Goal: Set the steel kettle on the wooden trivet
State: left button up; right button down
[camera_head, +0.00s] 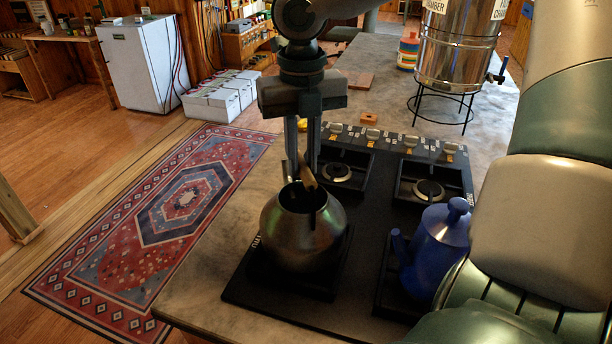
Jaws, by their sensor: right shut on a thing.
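The steel kettle (302,240) is a round, dark metal pot at the front left burner of the stove, upright, with a wooden-looking handle piece (306,174) above its opening. My right gripper (305,168) points straight down over the kettle and is shut on its handle; the fingers partly hide the grip. I cannot tell whether the kettle's base touches the burner. A flat brown wooden square (360,82), which looks like the wooden trivet, lies on the counter beyond the stove with nothing on it. My left gripper is not in view.
A blue kettle (438,248) stands on the front right burner, beside the steel one. The stove's knobs (370,134) line its far edge. A small wooden block (368,117) lies behind them. A steel water tank (456,50) on a wire stand and a striped container (408,51) stand farther back.

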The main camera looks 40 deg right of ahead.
jog(key=shift+r, duration=1.7)
dwell(0.6)
